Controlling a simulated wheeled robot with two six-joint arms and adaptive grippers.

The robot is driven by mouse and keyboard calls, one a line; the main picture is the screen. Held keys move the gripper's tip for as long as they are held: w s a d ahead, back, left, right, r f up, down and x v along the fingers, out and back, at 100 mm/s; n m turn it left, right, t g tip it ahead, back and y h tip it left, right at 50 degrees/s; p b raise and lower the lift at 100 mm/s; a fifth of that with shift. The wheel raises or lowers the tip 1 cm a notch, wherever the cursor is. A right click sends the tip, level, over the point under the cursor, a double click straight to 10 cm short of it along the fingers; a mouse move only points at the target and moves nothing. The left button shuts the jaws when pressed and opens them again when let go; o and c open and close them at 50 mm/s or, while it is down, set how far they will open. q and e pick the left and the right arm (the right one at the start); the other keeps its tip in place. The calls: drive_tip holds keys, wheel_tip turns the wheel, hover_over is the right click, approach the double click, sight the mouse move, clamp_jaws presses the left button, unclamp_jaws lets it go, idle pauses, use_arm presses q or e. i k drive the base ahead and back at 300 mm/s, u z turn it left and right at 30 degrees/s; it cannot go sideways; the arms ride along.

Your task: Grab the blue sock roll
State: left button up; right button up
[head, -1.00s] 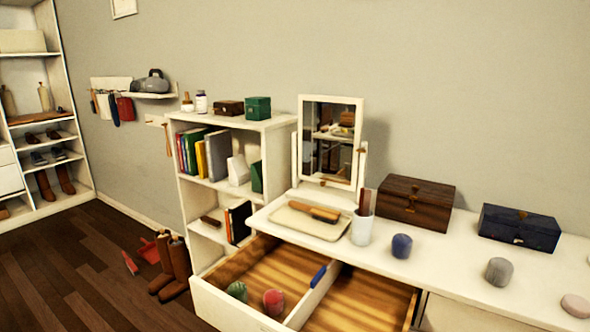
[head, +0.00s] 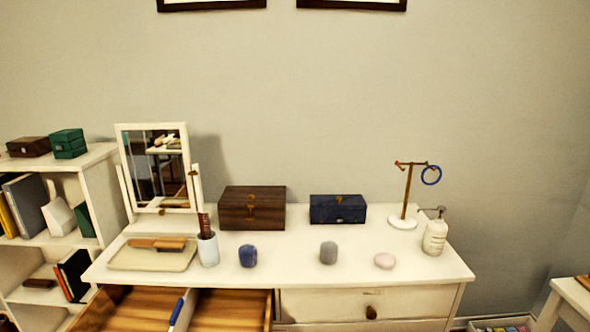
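The blue sock roll (head: 248,256) stands on the white dresser top (head: 300,275), near its front edge and just right of the white cup (head: 207,249). Neither of my grippers shows in the head view.
An open drawer (head: 231,308) with a divider juts out below the dresser's left part. A tray with a brush (head: 152,256), a mirror (head: 157,168), a brown box (head: 252,207), a navy box (head: 338,209), a jewelry stand (head: 404,220) and a bottle (head: 434,236) stand on top.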

sight(247, 253)
drive_tip(key=z, duration=1)
drive_tip(key=i, duration=0.55)
drive_tip(key=u, duration=2.9)
